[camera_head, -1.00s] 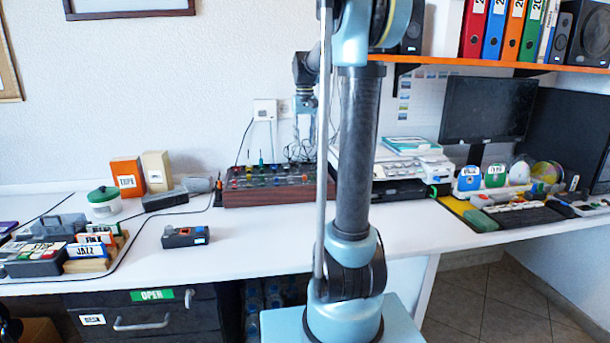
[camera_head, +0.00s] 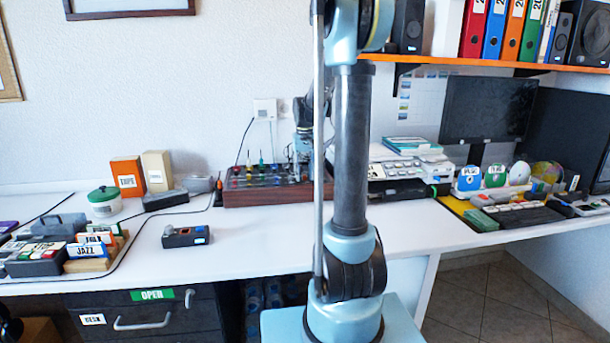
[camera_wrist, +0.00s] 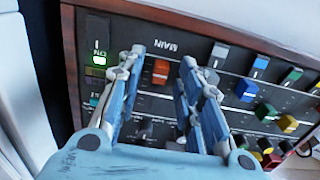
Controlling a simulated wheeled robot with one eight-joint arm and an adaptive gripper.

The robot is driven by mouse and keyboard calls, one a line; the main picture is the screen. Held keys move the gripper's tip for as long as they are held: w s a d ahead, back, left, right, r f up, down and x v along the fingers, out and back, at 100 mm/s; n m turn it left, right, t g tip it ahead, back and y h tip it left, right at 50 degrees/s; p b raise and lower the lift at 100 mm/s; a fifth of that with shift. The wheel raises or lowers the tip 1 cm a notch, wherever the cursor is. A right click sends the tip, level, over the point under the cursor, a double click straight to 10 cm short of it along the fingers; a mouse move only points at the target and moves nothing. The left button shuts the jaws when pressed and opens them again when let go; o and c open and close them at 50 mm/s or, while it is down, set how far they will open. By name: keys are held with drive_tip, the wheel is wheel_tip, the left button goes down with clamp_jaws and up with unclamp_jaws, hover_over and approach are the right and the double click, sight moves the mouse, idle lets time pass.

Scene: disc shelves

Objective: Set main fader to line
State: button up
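The mixer has a wooden front (camera_head: 262,197) and stands against the wall on the desk. Its panel fills much of the wrist view, with the label MAIN (camera_wrist: 167,46) upside down. An orange-red fader cap (camera_wrist: 161,72) sits just below that label. My gripper (camera_wrist: 163,57) is open, with one blue finger on each side of this cap and visible gaps to it. I cannot tell how far above the panel the fingertips are. My gripper (camera_head: 303,165) also shows above the mixer's right part, partly behind my arm. Pale marks lie below the cap; I cannot tell which is the target line.
Blue, green, yellow and red caps (camera_wrist: 247,90) stand on the panel right of my gripper. A lit green ON switch (camera_wrist: 94,61) is at its left. A dark power box (camera_head: 165,199) lies left of the mixer.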

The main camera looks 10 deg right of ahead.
drive_tip(key=shift+f, duration=0.1)
drive_tip(key=shift+c, duration=0.5)
clamp_jaws()
drive_tip(key=shift+w, duration=1.95)
drive_tip(key=shift+o, duration=0.5)
unclamp_jaws()
